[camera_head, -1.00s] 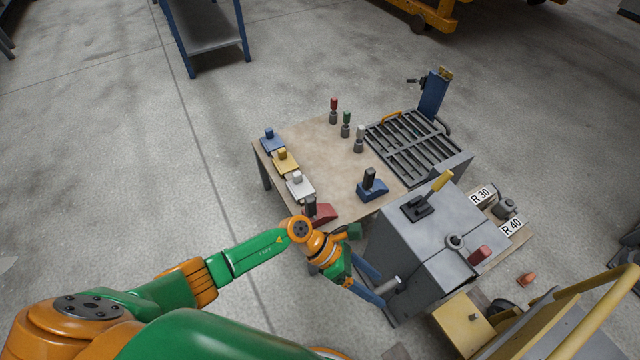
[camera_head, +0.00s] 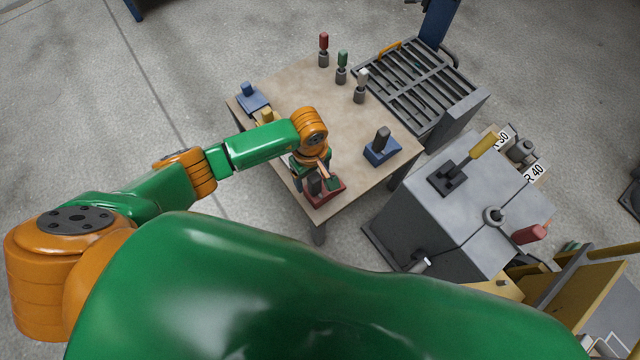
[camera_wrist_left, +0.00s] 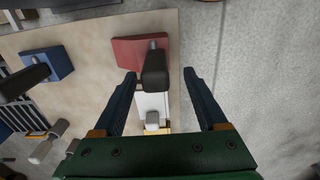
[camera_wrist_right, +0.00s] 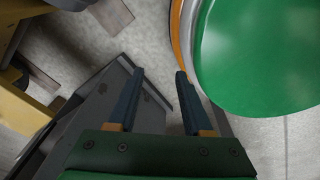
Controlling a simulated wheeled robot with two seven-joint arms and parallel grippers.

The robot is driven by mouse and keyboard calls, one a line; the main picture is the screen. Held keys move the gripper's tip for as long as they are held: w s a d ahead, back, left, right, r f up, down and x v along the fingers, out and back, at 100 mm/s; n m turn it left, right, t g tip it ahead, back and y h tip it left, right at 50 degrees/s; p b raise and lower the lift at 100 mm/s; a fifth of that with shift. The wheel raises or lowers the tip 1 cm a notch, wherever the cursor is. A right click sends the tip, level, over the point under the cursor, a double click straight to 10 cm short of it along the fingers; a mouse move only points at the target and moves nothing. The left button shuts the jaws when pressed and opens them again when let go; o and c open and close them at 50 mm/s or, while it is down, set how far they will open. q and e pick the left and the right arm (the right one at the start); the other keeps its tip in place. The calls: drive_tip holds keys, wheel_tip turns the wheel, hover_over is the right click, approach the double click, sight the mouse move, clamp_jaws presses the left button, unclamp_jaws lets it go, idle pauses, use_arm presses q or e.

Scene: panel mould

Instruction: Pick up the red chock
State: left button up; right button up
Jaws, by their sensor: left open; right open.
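The red chock (camera_head: 327,193) sits at the near corner of the table, with a dark upright handle (camera_wrist_left: 155,70). Its red wedge (camera_wrist_left: 132,52) also shows in the left wrist view. My left gripper (camera_wrist_left: 159,73) is open above it, and the dark handle appears between its fingertips. I cannot tell how far the fingers are above the handle. In the head view my left wrist partly covers the chock. My right gripper (camera_wrist_right: 159,72) is open and empty, away from the chock, above a grey box; it does not show in the head view.
A blue chock (camera_head: 382,152) stands to the right on the table (camera_head: 290,88). A white chock (camera_wrist_left: 152,105), a yellow one (camera_head: 266,117) and another blue one (camera_head: 253,98) line the left edge. A grey cabinet (camera_head: 455,210) with levers stands close at the right.

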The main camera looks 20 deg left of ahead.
use_arm(q)
drive_tip(key=f, duration=0.2)
drive_tip(key=f+b, duration=0.1)
drive_tip(key=f, duration=0.1)
drive_tip(key=shift+d, duration=0.35)
drive_tip(key=shift+f, duration=0.3)
clamp_jaws()
use_arm(e)
drive_tip(key=shift+w+d+f, duration=0.6)
drive_tip(key=shift+w+f, duration=0.15)
use_arm(q)
drive_tip(key=shift+w+a+r, duration=0.1)
use_arm(e)
drive_tip(key=shift+s+a, duration=0.1)
drive_tip(key=shift+a, duration=0.05)
